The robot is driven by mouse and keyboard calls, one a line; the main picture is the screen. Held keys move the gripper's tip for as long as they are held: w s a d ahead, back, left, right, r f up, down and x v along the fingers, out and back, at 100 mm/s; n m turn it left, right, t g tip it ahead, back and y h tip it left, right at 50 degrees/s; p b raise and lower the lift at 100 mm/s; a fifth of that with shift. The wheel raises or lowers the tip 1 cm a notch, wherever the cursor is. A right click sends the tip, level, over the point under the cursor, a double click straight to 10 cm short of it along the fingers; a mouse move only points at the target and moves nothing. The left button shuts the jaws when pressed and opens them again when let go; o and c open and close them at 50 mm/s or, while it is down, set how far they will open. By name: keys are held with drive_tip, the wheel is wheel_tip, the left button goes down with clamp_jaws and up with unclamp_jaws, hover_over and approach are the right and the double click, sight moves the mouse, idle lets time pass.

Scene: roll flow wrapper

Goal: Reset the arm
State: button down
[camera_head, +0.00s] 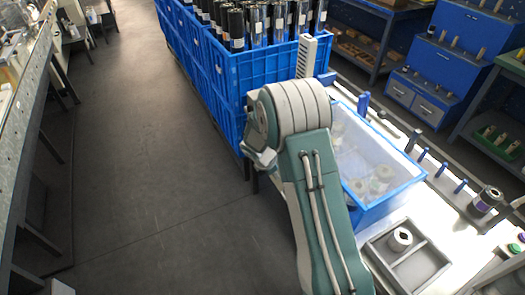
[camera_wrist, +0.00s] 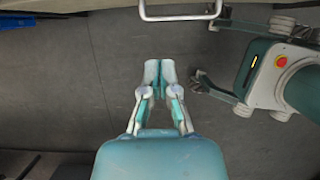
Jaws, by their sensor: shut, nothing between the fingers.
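My gripper (camera_wrist: 159,66) is in the middle of the wrist view, with its fingertips together and nothing between them. Bare dark floor (camera_wrist: 75,85) lies below and around it in that view. In the head view my arm rises from the bottom, in front of the blue crates, and bends at a large rounded joint. The gripper itself cannot be made out in the head view. Part of my body shows at the right of the wrist view.
Blue crates (camera_head: 205,75) full of dark rolls stand beyond my arm. A lidded clear-and-blue bin (camera_head: 385,205) sits on the bench to the right, near a grey tray (camera_head: 435,262) with a roll (camera_head: 399,240). Open floor (camera_head: 140,180) lies to the left, beside a long bench (camera_head: 28,110).

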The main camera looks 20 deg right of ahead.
drive_tip(key=s+a+r+m+t+y, duration=0.1)
drive_tip(key=s+r+m, duration=0.4)
drive_tip(key=r, duration=0.6)
drive_tip(key=s+a+r+m+t+y, duration=0.1)
drive_tip(key=s+r+m, duration=0.4)
drive_tip(key=r, duration=0.7)
drive_tip(key=s+a+r+m+t, duration=0.1)
drive_tip(key=s+r+m, duration=0.2)
drive_tip(key=s, duration=0.3)
drive_tip(key=s+a+r+m+t+y, duration=0.1)
drive_tip(key=s+a+r+m, duration=0.1)
drive_tip(key=s, duration=0.4)
drive_tip(key=s+a+r+m+y, duration=0.1)
drive_tip(key=s+a+r+m, duration=0.1)
drive_tip(key=s+m, duration=0.3)
drive_tip(key=shift+s+r+t, duration=0.4)
drive_tip(key=shift+s+r, duration=0.45)
drive_tip(key=shift+s, duration=0.15)
